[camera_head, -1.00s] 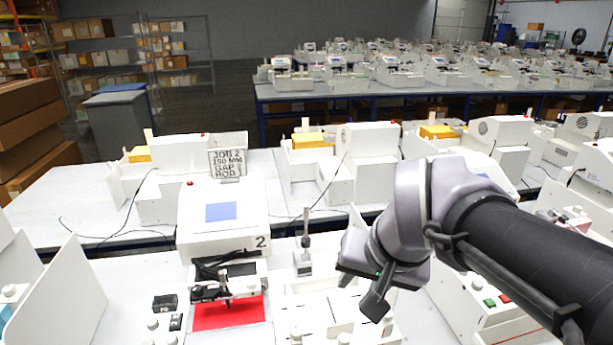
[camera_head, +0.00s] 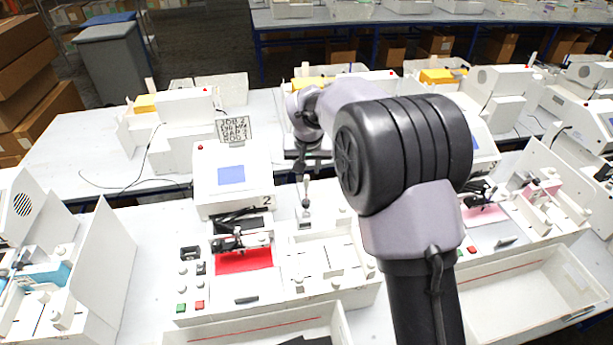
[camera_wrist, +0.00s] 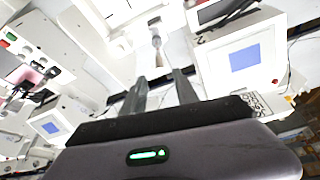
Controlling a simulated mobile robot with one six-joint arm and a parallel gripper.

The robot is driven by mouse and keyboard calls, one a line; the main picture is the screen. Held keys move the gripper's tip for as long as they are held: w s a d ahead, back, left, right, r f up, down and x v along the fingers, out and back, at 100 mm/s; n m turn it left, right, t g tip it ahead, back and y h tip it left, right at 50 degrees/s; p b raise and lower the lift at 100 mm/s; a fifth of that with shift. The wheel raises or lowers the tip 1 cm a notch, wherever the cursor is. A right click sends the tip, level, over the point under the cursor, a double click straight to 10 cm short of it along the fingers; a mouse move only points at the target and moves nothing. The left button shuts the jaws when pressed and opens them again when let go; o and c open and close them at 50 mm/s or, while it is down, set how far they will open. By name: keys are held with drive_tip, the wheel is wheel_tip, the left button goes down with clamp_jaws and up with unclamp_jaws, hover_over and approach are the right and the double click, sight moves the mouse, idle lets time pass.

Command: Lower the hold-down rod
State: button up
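The upright rod (camera_head: 306,202), thin and grey on a small block, stands at the back of the white tray section (camera_head: 338,286), right of the plotter marked 2 (camera_head: 222,200). My gripper (camera_head: 306,172) is above the rod, pointing down, small and partly dark in the head view. In the wrist view, its two dark fingers (camera_wrist: 160,80) are spread apart with nothing between them. The rod (camera_wrist: 156,42) shows just beyond the fingertips, roughly in line with the gap. I cannot tell whether a finger touches it.
A red pad (camera_head: 228,263) lies under the plotter's dark pen carriage (camera_head: 238,242). Green and red buttons (camera_head: 190,306) are at the front left. A sign (camera_head: 233,129) stands behind the plotter. A neighbouring station with a pink pad (camera_head: 484,214) is to the right.

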sight(307, 177)
drive_tip(key=x, duration=0.8)
drive_tip(key=shift+f+p, duration=0.15)
drive_tip(key=shift+p, duration=0.25)
drive_tip(key=shift+c, duration=0.3)
clamp_jaws()
idle(0.5)
